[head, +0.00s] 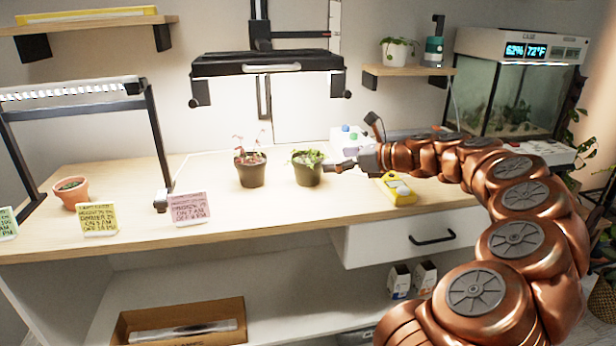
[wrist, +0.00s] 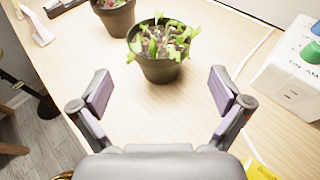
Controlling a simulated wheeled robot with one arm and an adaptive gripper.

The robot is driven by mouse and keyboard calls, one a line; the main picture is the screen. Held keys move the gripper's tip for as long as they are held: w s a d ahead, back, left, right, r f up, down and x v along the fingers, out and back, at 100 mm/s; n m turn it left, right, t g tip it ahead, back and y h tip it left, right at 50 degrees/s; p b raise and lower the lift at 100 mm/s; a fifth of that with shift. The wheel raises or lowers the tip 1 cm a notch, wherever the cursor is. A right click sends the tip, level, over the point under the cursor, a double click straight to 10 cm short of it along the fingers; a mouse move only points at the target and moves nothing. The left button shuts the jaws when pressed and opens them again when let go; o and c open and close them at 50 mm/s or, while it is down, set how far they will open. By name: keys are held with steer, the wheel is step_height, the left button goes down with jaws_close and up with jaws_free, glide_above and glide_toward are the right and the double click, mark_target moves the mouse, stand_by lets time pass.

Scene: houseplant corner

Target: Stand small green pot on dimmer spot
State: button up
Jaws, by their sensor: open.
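A small dark olive-green pot (head: 308,176) with a leafy green plant stands upright on the wooden bench, right of a similar dark pot (head: 251,174) with a reddish plant. My gripper (head: 338,166) is close to the right side of the green-plant pot. In the wrist view my gripper (wrist: 160,95) is open and empty, and the green-plant pot (wrist: 160,70) stands ahead, between and beyond the fingertips. A pink card (head: 190,208) and a yellow card (head: 99,219) stand along the front edge. Their small print is only partly readable.
A terracotta pot (head: 71,192) stands left under a lamp frame (head: 155,130). A black lamp (head: 268,64) hangs over the middle. A white box with coloured knobs (wrist: 292,65) and a yellow device (head: 396,189) are near my gripper. Bare bench lies between the lamp frame and the dark pots.

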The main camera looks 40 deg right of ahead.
mark_target(296, 158)
steer(key=shift+x, duration=1.2)
steer(key=shift+r+b+x, duration=0.15)
steer(key=shift+b+x, duration=0.15)
steer(key=shift+x, duration=0.55)
steer(key=shift+r+b+x, duration=0.2)
steer(key=shift+b+x, duration=0.1)
steer(key=shift+x, duration=0.55)
steer(key=shift+r+b+x, duration=0.15)
steer(key=shift+b+x, duration=0.15)
steer(key=shift+x, duration=0.55)
steer(key=shift+w+a, duration=0.1)
steer(key=shift+a, duration=0.05)
steer(key=shift+c, duration=0.4)
steer(key=c, duration=1.1)
steer(key=shift+o, duration=0.2)
